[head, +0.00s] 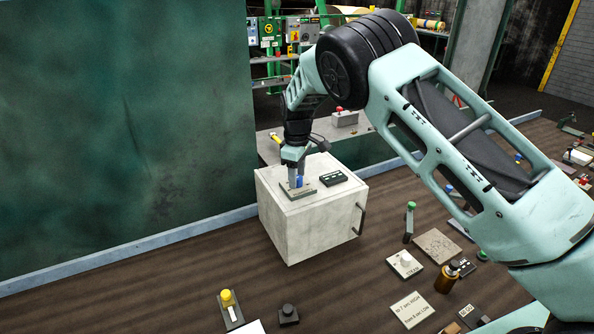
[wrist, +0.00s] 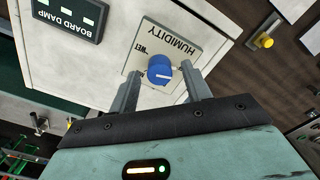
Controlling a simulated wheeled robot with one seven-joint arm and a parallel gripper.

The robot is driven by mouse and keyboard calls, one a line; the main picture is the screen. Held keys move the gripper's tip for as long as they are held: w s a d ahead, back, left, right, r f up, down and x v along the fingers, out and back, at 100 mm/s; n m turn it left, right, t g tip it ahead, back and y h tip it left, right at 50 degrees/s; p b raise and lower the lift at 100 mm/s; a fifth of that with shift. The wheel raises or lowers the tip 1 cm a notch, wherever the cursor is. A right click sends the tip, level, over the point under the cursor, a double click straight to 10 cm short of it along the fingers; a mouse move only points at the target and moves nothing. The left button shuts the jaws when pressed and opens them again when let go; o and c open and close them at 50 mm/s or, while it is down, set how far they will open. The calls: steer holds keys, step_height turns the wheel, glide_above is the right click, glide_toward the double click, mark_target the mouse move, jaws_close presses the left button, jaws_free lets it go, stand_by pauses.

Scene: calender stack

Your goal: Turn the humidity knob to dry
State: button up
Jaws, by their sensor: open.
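The blue humidity knob (wrist: 160,67) sits on a pale plate (wrist: 178,36) lettered HUMIDITY, upside down in the wrist view, with WET at its left. No DRY lettering is visible. A short white mark shows on the knob. My gripper (wrist: 161,74) is open, with one finger on each side of the knob and a visible gap on both sides. In the head view the knob (head: 300,181) shows between the fingers of my gripper (head: 296,180), on top of a white box (head: 315,222).
A dark BOARD DAMP display (head: 333,178) lies beside the plate on the box top. The box has a dark handle (head: 361,219). A green wall (head: 120,120) stands at left. A yellow-topped button (head: 227,298), a green-topped lever (head: 409,222) and signs lie on the brown surface.

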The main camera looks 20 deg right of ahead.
steer(key=shift+f, duration=0.35)
steer(key=c, duration=1)
